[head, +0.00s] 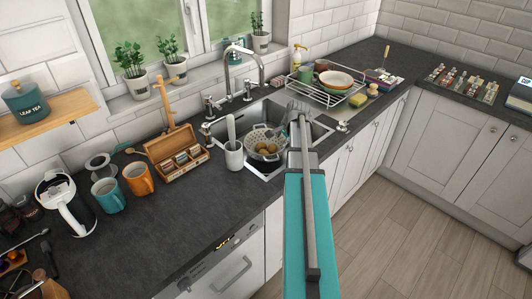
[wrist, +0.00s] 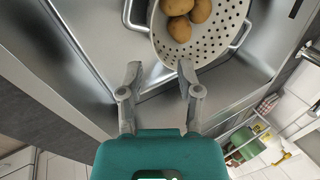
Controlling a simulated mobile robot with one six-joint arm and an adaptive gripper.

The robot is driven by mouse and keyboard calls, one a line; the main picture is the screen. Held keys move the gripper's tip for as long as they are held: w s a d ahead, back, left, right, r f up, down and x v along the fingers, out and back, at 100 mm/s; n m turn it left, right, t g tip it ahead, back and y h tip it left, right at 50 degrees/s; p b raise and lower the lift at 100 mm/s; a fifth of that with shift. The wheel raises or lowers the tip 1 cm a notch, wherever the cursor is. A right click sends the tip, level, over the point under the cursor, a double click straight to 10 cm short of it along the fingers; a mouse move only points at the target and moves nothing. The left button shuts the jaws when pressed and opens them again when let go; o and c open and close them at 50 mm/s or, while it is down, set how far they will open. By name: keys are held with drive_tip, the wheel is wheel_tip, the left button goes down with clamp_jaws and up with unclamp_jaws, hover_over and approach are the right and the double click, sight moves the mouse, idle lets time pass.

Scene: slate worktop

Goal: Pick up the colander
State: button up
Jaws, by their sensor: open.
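The colander (head: 258,133) is a pale, perforated bowl in the sink. In the wrist view the colander (wrist: 213,38) fills the upper middle, with a wire handle at its left and another at its right. Several potatoes (wrist: 181,14) lie in it. My gripper (wrist: 160,69) is open and empty, its two fingers apart. The near rim lies just past the fingertips, and the right fingertip overlaps the rim in the picture; I cannot tell whether they touch. In the head view my gripper (head: 298,112) is over the right part of the sink, and my arm hides part of it.
The tap (head: 243,65) stands behind the sink. A white utensil pot (head: 234,154) is at the sink's left edge, near the colander. A dish rack (head: 325,85) with bowls stands to the right. The front left worktop is mostly clear.

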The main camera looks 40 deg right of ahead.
sight(275, 154)
drive_tip(key=shift+s+d+f, duration=0.1)
drive_tip(key=shift+s+d, duration=0.05)
drive_tip(key=shift+d, duration=0.1)
drive_tip(key=b+x, duration=0.7)
drive_tip(key=x, duration=0.1)
drive_tip(key=shift+f+b, duration=0.2)
drive_tip(key=shift+b, duration=0.2)
idle(0.3)
drive_tip(key=shift+f, duration=0.1)
idle(0.3)
drive_tip(key=b+x, duration=0.3)
drive_tip(key=shift+d, duration=0.15)
drive_tip(key=shift+b+x, duration=0.9)
drive_tip(key=shift+x, duration=0.15)
